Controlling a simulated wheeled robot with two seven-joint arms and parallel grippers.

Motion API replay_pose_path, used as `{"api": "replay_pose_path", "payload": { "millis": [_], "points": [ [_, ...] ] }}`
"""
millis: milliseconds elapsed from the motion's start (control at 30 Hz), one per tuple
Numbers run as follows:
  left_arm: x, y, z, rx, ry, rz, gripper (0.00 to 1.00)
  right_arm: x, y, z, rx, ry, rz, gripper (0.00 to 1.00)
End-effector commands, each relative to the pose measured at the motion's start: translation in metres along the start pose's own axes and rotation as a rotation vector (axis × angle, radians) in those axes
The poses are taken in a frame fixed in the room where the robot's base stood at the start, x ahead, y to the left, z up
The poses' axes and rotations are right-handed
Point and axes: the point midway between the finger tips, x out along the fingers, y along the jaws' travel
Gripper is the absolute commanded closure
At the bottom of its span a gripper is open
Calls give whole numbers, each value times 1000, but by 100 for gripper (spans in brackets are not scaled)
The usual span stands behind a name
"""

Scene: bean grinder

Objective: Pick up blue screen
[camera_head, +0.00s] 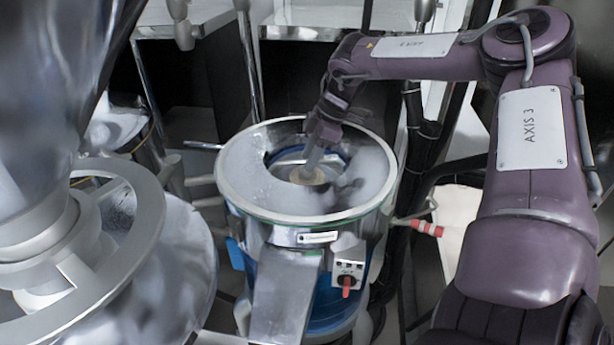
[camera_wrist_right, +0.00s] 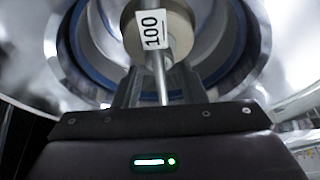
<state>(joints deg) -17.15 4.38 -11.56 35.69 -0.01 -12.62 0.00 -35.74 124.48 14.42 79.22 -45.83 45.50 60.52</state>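The blue screen appears as a blue ring (camera_head: 343,152) inside the round metal drum, partly hidden by the drum's cover and my right arm. In the right wrist view its blue rim (camera_wrist_right: 72,62) curves around a pale hub (camera_wrist_right: 183,28) with a "100" label and a thin metal rod. My right gripper (camera_head: 312,165) reaches down through the drum's opening, just above the hub. In the wrist view the right gripper's two fingers (camera_wrist_right: 160,75) stand apart on either side of the rod, with gaps showing. My left gripper is out of view.
A large shiny funnel-like machine (camera_head: 50,90) fills the left. Pipes and frame posts stand behind.

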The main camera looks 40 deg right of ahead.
Motion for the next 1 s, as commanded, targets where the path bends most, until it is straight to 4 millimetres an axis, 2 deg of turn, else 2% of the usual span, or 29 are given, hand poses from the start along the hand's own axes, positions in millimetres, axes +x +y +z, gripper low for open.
{"api": "replay_pose_path", "payload": {
  "millis": [400,700,1000],
  "points": [
    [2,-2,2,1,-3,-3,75,2,0,1,0,0,0,63],
    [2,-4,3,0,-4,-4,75,2,0,1,0,-1,-1,100],
    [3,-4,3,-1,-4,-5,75,3,-1,2,1,-2,-3,100]
  ]
}}
